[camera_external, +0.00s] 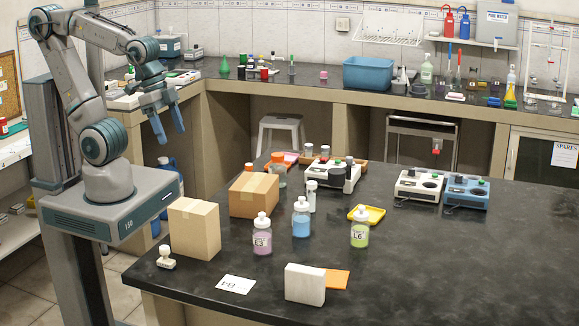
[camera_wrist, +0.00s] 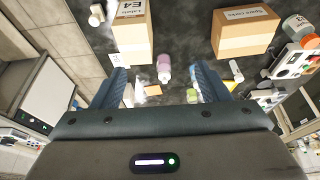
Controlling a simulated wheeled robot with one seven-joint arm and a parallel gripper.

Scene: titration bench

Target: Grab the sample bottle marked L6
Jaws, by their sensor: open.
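The sample bottle marked L6 (camera_external: 360,229) stands upright on the dark bench, with yellow-green contents and a white cap. In the wrist view, a small yellow-green shape (camera_wrist: 192,96) near the palm edge looks like it, partly cut off; no label is readable there. My gripper (camera_external: 170,126) is open and empty, high at the left, well away from the bottle and pointing down. Its two blue fingers (camera_wrist: 159,86) also show in the wrist view, with the bottles far beyond them. A pink bottle marked G3 (camera_external: 262,237) and a blue bottle (camera_external: 301,220) stand left of L6.
A yellow tray (camera_external: 372,213) lies just behind L6. Cardboard boxes (camera_external: 194,229) (camera_external: 254,195) stand at the left. Devices (camera_external: 418,185) (camera_external: 466,190) sit behind right. The bench's right front is clear.

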